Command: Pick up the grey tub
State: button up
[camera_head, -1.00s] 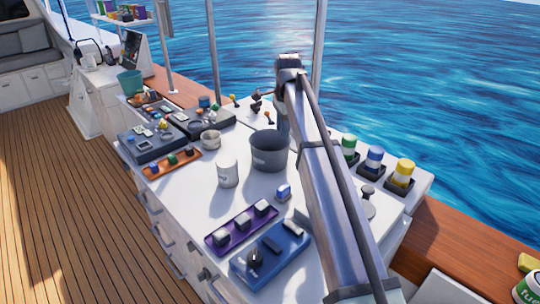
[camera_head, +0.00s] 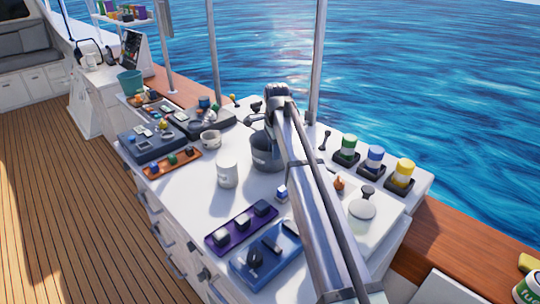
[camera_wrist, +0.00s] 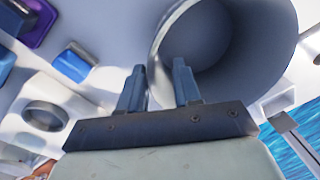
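The grey tub (camera_head: 263,157) stands upright on the white counter in the head view, its right side covered by my arm. In the wrist view the tub (camera_wrist: 225,40) fills the upper right, with its open mouth and rim showing. My gripper (camera_wrist: 157,80) is open at the tub's rim, with its two blue-grey fingers apart. In the picture the near-left tub wall passes between the fingers, the left finger outside and the right one over the mouth. I cannot tell whether they touch the wall. In the head view the fingers are mostly hidden by my arm.
A white canister (camera_head: 228,174) stands left of the tub, with a small pale cup (camera_head: 210,140) behind it. A small blue-and-white block (camera_head: 282,192) lies in front. Purple (camera_head: 238,232) and blue (camera_head: 262,270) trays lie nearer. Coloured cans (camera_head: 375,160) stand at the right.

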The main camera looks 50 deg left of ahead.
jog(key=shift+w+d+f, duration=0.1)
jog(key=shift+f, duration=1.2)
jog(key=shift+d+f, duration=0.1)
jog(key=shift+f, duration=1.15)
jog(key=shift+c, duration=0.5)
grip_shut()
